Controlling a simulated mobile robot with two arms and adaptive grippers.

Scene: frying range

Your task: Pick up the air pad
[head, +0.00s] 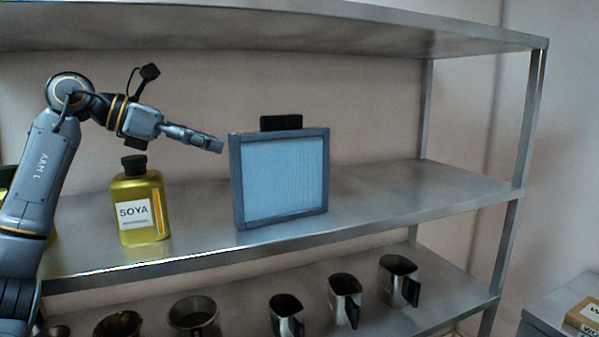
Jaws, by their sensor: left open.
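The air pad (284,178) looks like a square light-blue panel in a dark grey-blue frame with a black grip on its top edge. It stands upright on the middle shelf in the head view. My left gripper (218,145) reaches in from the left and is open. Its fingertips are just left of the pad's upper left corner, near the height of the top edge, and appear apart from it. The gripper is seen from the side, so the gap between its fingers is hard to see. My right gripper is not in view.
A yellow SOYA bottle (138,205) stands left of the pad, below my left wrist. The metal shelf (400,187) is clear right of the pad. An upper shelf (300,25) hangs above. Metal jugs (345,298) and bowls (193,316) stand on the lower shelf.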

